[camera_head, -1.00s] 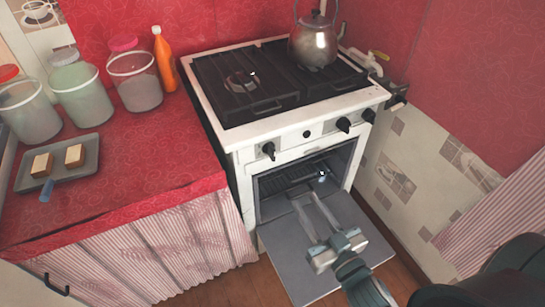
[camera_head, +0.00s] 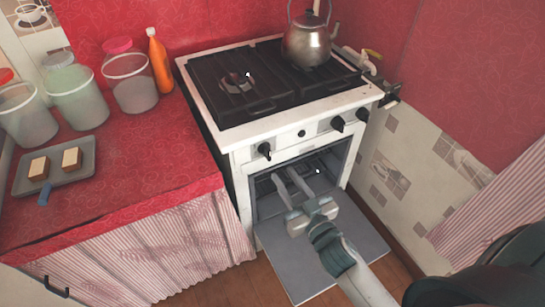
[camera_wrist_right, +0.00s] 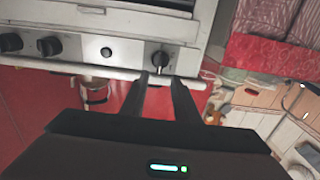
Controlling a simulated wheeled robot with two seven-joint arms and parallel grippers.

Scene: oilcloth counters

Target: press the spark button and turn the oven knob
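The white stove (camera_head: 215,110) has a front panel with a dark round spark button (camera_head: 301,133) and several black knobs. One knob (camera_head: 264,150) is left of the button; two others (camera_head: 337,123) are right of it. My right gripper (camera_head: 285,176) is open and empty in front of the oven opening, below the left knob and button in the head view. The right wrist view, which looks inverted, shows the fingers (camera_wrist_right: 161,82) apart, pointing at the single knob (camera_wrist_right: 160,60) beside the button (camera_wrist_right: 106,52). Contact is not clear. My left gripper is out of view.
The oven door (camera_head: 300,270) hangs open under my right arm. A kettle (camera_head: 307,42) stands on the right back of the hob. The red counter (camera_head: 150,170) at left holds jars, an orange bottle (camera_head: 159,60) and a grey tray (camera_head: 80,172).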

